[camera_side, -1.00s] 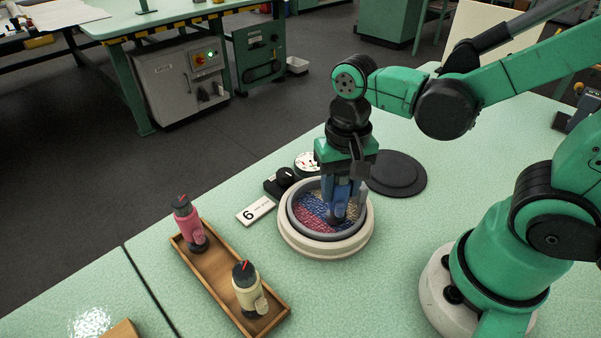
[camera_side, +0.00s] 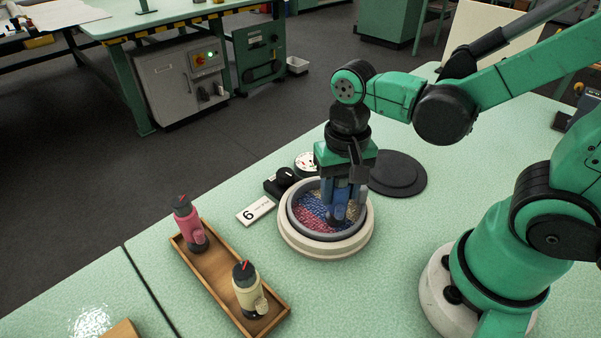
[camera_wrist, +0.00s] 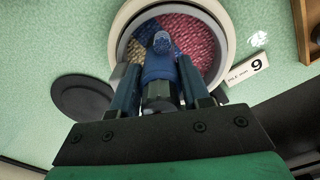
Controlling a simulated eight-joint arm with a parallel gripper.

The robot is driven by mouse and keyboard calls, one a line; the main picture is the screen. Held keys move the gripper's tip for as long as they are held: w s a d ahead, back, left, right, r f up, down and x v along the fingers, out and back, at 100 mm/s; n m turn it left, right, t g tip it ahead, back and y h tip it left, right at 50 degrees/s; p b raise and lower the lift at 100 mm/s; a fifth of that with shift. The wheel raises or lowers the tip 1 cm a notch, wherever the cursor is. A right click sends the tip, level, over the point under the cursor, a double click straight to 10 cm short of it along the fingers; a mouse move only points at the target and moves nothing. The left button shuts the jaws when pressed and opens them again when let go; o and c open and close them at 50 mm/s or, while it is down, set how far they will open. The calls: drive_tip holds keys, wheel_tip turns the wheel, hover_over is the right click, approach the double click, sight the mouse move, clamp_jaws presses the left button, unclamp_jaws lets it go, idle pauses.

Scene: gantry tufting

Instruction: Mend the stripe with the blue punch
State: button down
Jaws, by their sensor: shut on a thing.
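My gripper (camera_side: 340,193) points down over the round hoop and is shut on the blue punch (camera_wrist: 160,66). In the wrist view the punch sits between the two fingers, its far end over the cloth. The hoop (camera_side: 321,244) is a pale ring with a grey inner rim, and it holds a tufted cloth (camera_side: 311,213) with red, blue and yellowish areas. In the wrist view the cloth (camera_wrist: 192,38) shows red at right, with blue and tan at left. The punch and gripper hide part of the cloth, so the stripe's state and the tip's contact cannot be told.
A wooden tray (camera_side: 211,272) at left holds a pink punch (camera_side: 189,224) and a cream punch (camera_side: 248,290).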

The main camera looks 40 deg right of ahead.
idle(0.4)
drive_tip(key=shift+r, duration=3.55)
